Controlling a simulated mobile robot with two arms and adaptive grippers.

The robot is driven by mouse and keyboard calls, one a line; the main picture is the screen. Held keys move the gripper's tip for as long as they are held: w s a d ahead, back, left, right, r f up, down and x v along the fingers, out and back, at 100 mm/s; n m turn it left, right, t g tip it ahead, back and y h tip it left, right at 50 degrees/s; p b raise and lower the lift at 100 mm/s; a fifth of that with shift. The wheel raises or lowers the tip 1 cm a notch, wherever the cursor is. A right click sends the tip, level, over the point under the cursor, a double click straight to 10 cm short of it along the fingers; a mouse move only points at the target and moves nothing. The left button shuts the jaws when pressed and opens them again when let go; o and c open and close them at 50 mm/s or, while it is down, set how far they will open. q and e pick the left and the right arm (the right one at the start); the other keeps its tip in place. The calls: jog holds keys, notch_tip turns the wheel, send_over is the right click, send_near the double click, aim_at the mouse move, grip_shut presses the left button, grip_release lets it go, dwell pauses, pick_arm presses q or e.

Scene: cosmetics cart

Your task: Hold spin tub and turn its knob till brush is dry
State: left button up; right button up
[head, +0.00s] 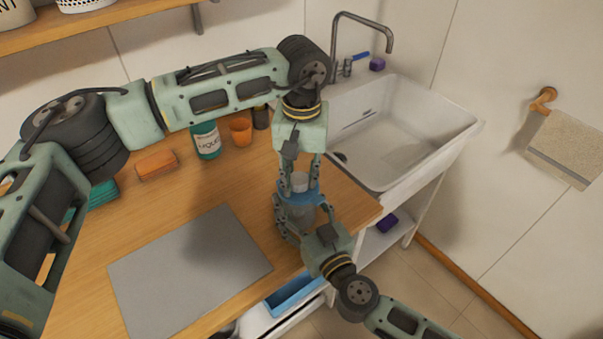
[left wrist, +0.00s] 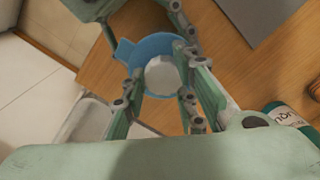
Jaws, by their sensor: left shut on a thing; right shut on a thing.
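The spin tub (head: 299,213) stands on the wooden counter near its right end, with a clear body and a blue lid (head: 301,194). A pale grey knob (head: 300,181) sits on top of the lid. My left gripper (head: 300,179) comes down from above and is shut on the knob. In the left wrist view the knob (left wrist: 162,73) shows between the fingers, over the blue lid (left wrist: 140,52). My right gripper (head: 297,222) reaches in from the lower right and is shut around the tub's body. The brush cannot be made out.
A white sink (head: 400,130) with a grey tap lies to the right. A grey mat (head: 190,275) covers the counter's front. A green bottle (head: 206,143), an orange cup (head: 241,130) and an orange block (head: 156,164) stand behind. A towel (head: 565,150) hangs at far right.

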pick_arm(q)
jog(key=shift+s+d, duration=0.15)
jog(key=shift+d, duration=0.2)
dwell(0.4)
